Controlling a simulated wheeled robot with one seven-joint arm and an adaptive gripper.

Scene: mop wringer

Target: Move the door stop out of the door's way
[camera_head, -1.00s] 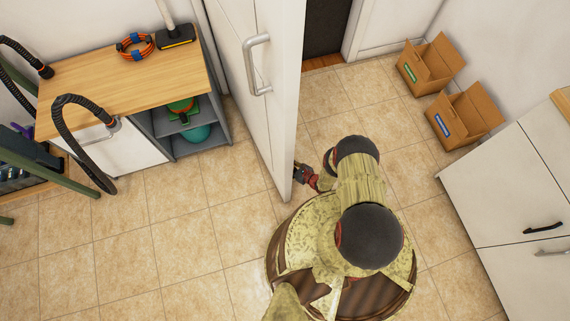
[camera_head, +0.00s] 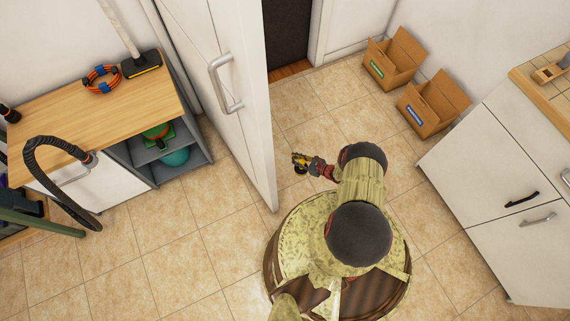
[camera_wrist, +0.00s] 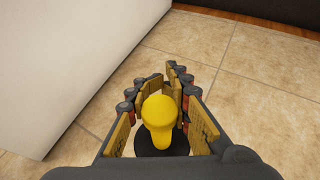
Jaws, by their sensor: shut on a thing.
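The door stop has a yellow knob and a round dark base; it shows in the wrist view (camera_wrist: 158,118) between my fingers. My gripper (camera_wrist: 165,100) is shut on the yellow knob. In the head view my gripper (camera_head: 301,162) is just right of the open white door (camera_head: 226,100), with a gap of floor between it and the door's edge. The door stop is small there and partly hidden by the fingers. I cannot tell whether its base touches the floor.
Two cardboard boxes (camera_head: 434,104) stand on the floor by the far right wall. White cabinets (camera_head: 500,165) line the right side. A wooden-topped bench (camera_head: 100,110) with grey shelves stands left of the door. Tiled floor (camera_head: 330,105) is clear beyond my gripper.

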